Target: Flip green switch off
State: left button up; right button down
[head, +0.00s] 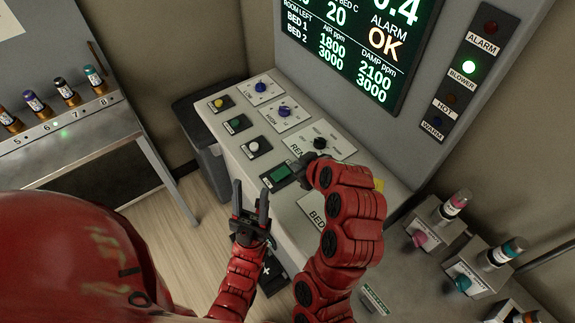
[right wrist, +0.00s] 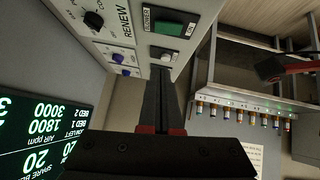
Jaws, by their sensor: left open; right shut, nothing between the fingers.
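The green switch (head: 279,173) is a rectangular rocker on a black plate on the sloped console. It also shows in the right wrist view (right wrist: 168,28), with labels reading BLOWER and ON beside it. My right gripper (head: 300,164) is shut and empty, its fingertips close to the switch; contact cannot be told. In the right wrist view its fingers (right wrist: 162,72) point toward the panel just below the switch. The right hand hides part of the console. My left gripper (head: 251,200) is open and empty, in front of the console's left edge, apart from the switch.
Near the switch are a RENEW knob (head: 320,143), a white button (head: 253,146), a green button (head: 236,123) and blue knobs (head: 284,111). The BLOWER lamp (head: 469,67) glows green. A display (head: 365,45) stands behind. Canisters on stands (head: 455,203) are at the right.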

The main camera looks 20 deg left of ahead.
aim_at(283, 170)
jog(key=b+x, duration=0.1)
jog(key=x, duration=0.8)
jog(key=shift+w, duration=0.2)
jog(key=f, duration=0.1)
jog(key=f+p, duration=0.1)
jog(key=f, duration=0.1)
jog(key=shift+w+a+f+p, duration=0.1)
jog(key=shift+w+f+p, duration=0.2)
jog(key=shift+w, duration=0.05)
jog(key=shift+f, duration=0.55)
jog(key=b, duration=0.1)
jog(key=f+b, duration=0.1)
jog(key=b, duration=0.1)
jog(key=shift+w+f, duration=0.2)
jog(key=shift+f, duration=0.1)
jog(key=shift+s+r+g+p, duration=0.15)
jog(key=shift+r+g+p, duration=0.15)
jog(key=shift+r+p, duration=0.05)
jog(key=shift+s, duration=0.15)
